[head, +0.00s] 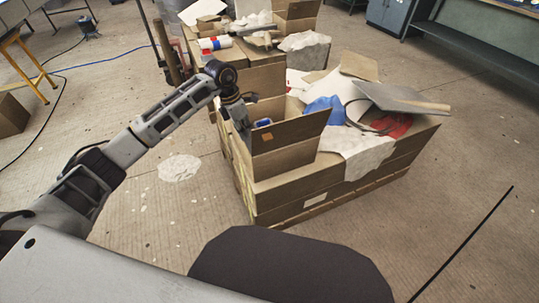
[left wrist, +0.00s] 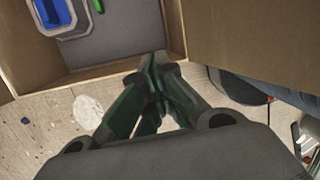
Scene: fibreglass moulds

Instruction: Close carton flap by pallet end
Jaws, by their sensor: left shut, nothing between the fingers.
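The open brown carton (head: 284,160) stands on the near left corner of the stacked boxes. A wide flap (head: 297,130) stands up and leans outward on its near side; it fills the upper right of the left wrist view (left wrist: 255,38). My left gripper (head: 243,128) is at the carton's left side, close to the flap's left end. In the left wrist view my left gripper (left wrist: 154,65) is shut and empty, its tips by the carton's rim. I cannot tell whether it touches the cardboard. My right gripper is not in view.
Inside the carton are a grey tray with a blue item (left wrist: 60,14) and a green item (left wrist: 97,5). On the stack lie a blue object (head: 323,108), white sheeting (head: 365,150) and a grey board (head: 398,97). The floor on the left (head: 120,205) is mostly clear.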

